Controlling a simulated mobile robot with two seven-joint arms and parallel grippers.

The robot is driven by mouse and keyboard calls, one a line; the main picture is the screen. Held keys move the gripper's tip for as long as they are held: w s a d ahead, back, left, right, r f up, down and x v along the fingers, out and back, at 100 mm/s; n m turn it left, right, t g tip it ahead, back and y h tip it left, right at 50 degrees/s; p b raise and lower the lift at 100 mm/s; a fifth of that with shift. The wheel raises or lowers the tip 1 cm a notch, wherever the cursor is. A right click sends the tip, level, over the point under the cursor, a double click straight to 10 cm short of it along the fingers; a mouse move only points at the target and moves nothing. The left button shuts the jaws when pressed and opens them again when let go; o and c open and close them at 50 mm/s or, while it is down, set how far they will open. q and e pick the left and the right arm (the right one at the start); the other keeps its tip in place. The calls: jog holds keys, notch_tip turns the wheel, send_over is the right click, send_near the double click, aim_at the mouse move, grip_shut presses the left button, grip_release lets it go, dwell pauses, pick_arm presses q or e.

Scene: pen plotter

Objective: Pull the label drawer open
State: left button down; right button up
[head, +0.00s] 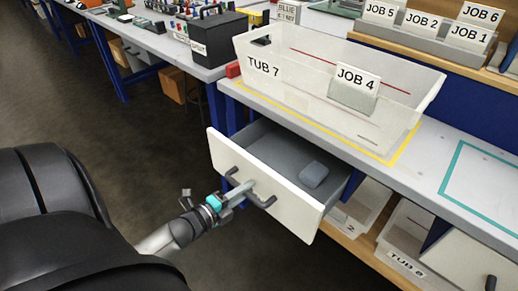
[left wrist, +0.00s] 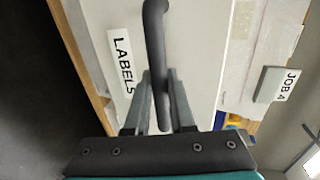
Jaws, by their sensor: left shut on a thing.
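The label drawer (head: 286,205) is pulled out from under the workbench in the head view, with its inside showing. A grey-blue block (head: 313,174) lies in it. Its dark bar handle (head: 264,201) is on the white front. My left gripper (head: 246,187) is at the handle. In the left wrist view the gripper's fingers (left wrist: 160,98) stand on either side of the dark handle (left wrist: 155,35), shut on it. The LABELS tag (left wrist: 122,65) shows on the drawer front there. My right gripper is not in view.
A clear tub marked TUB 7 (head: 262,67) with a JOB 4 card (head: 357,80) stands on the bench (head: 440,140) above the drawer. Clear tubs, one marked TUB 8 (head: 406,262), sit on a low shelf. Open floor (head: 120,140) lies left of the drawer.

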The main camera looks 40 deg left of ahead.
pick_arm(q)
jog(key=f+p+v, duration=0.1)
jog(key=v, duration=0.6)
jog(key=shift+s+f+p, duration=0.2)
jog(key=shift+s+p, duration=0.1)
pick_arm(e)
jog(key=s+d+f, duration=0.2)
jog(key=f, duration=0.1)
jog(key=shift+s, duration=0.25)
pick_arm(q)
jog(key=c, duration=0.8)
grip_release()
jog(key=p+v, duration=0.3)
jog(key=v, duration=1.2)
jog(key=shift+s+a, duration=0.1)
jog(key=shift+a, duration=0.05)
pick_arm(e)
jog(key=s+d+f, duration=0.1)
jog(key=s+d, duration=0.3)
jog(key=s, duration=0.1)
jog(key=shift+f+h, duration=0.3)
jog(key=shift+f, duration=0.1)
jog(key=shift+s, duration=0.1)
